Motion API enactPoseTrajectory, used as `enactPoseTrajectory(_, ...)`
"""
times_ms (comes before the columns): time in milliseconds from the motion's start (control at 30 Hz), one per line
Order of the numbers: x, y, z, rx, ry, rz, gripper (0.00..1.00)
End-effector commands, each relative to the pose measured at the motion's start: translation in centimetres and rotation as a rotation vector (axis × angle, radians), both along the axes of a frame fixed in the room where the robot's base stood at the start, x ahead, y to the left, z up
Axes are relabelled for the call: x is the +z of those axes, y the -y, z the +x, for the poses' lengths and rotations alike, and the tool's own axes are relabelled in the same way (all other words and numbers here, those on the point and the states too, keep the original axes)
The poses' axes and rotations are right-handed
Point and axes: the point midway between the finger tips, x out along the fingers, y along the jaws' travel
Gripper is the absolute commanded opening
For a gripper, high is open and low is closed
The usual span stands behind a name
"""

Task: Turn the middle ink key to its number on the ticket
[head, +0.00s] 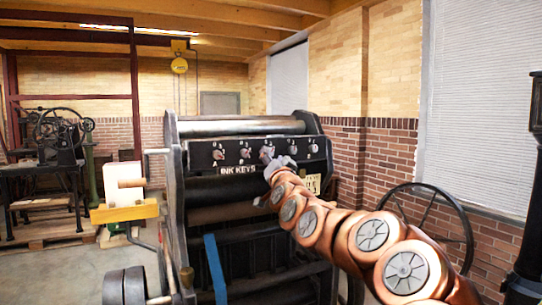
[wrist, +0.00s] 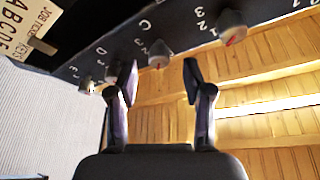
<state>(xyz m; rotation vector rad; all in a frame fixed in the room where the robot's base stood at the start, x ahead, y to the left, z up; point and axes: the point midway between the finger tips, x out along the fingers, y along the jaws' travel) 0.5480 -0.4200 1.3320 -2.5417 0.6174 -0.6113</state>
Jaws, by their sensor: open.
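The press (head: 245,210) carries a black ink key panel (head: 230,166) with several grey knobs in a row. The middle ink key (head: 267,153) is partly hidden by my gripper (head: 272,163). In the wrist view, the middle key (wrist: 159,52), by the letter C, has a red mark and lies just beyond the gap between my fingertips (wrist: 160,76). My gripper is open and empty, one finger on each side of that gap. Contact with the key cannot be told. The ticket (wrist: 22,27) reads job and keys, with letters; its numbers are cut off.
Open floor lies at the left.

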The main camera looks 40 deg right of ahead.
Motion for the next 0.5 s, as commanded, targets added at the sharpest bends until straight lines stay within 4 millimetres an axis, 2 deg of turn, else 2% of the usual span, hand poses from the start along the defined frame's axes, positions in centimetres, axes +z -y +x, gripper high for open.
enactPoseTrajectory(500,-2.0,-3.1,-5.1,-0.002,0.0,0.001,0.5)
